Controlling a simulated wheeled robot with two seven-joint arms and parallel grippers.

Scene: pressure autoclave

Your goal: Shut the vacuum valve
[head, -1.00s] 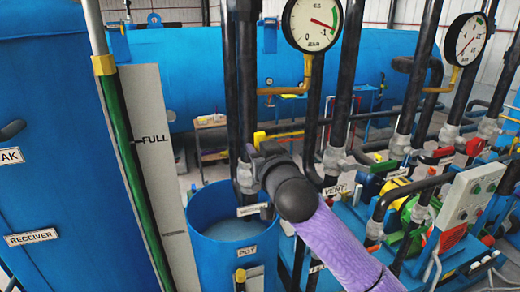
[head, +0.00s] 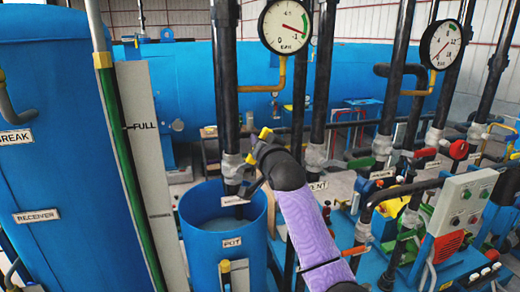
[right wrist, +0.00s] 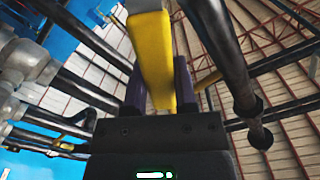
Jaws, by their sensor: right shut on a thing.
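A yellow valve handle (right wrist: 155,60) rises between the dark purple fingers of my right gripper (right wrist: 160,85) in the right wrist view. The fingers are shut on it. In the head view my right arm comes in from the lower right, and the right gripper (head: 258,148) is beside a grey valve body (head: 232,167) on the black vertical pipe above the pot. Small yellow parts of the handle (head: 265,132) show there; the gripper and wrist hide the rest. A tag (head: 236,200) below the valve is too small to read. My left gripper is out of view.
The blue pot (head: 224,265) stands below the valve, and the blue receiver (head: 60,150) with its sight tube is at the left. Black pipes, another valve (head: 316,157) and a control box (head: 462,205) crowd the right. A gauge (head: 285,26) hangs above.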

